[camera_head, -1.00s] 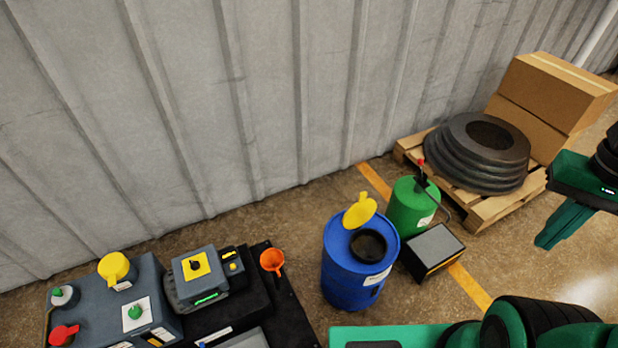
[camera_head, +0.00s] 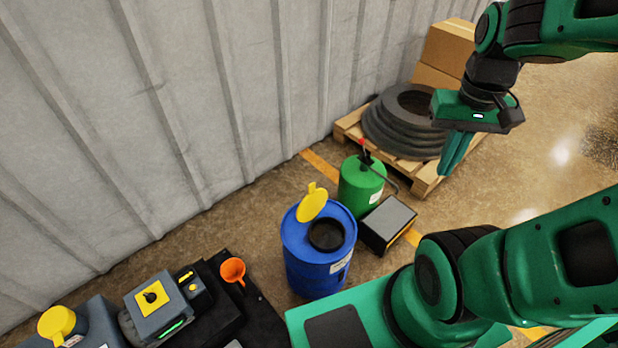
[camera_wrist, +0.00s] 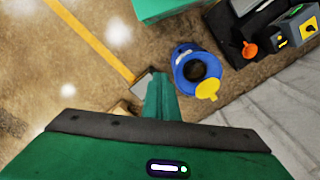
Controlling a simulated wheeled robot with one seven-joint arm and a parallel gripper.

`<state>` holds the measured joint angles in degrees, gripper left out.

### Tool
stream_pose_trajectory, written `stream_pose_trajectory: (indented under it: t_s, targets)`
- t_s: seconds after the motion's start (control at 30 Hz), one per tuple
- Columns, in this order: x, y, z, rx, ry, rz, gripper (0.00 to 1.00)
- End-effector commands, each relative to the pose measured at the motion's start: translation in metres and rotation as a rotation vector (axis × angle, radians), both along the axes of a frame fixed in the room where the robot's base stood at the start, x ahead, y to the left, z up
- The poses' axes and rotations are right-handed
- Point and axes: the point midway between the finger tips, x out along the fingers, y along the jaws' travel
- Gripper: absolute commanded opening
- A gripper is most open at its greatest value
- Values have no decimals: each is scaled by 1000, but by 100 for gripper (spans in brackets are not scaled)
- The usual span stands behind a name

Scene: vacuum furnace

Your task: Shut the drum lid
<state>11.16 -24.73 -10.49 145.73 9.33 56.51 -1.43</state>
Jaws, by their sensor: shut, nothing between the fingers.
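The blue drum (camera_head: 316,272) stands upright on the floor near the wall. Its yellow lid (camera_head: 312,203) is tilted up and open at the back edge of the dark round opening (camera_head: 326,235). In the wrist view the drum (camera_wrist: 183,62) shows with the yellow lid (camera_wrist: 207,89) at the edge of its opening (camera_wrist: 196,70). My gripper (camera_head: 449,170) is shut and empty, pointing down in the air to the right of the drum. Its fingers (camera_wrist: 160,98) also show in the wrist view, apart from the drum and lid.
A green canister (camera_head: 361,188) and a grey-topped box (camera_head: 388,221) stand beside the drum. A pallet (camera_head: 432,180) with dark rings (camera_head: 385,128) and cartons (camera_head: 452,45) is behind. A bench with an orange funnel (camera_head: 233,270) is left. Open floor lies right.

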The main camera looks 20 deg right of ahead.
Motion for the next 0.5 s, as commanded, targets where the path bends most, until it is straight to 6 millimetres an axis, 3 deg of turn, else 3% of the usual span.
stream_pose_trajectory:
  t_s: [0.27, 0.5]
  targets:
    - [91, 6, -27, -57, -36, 214, 0]
    - [168, 28, -65, -77, -82, 398, 0]
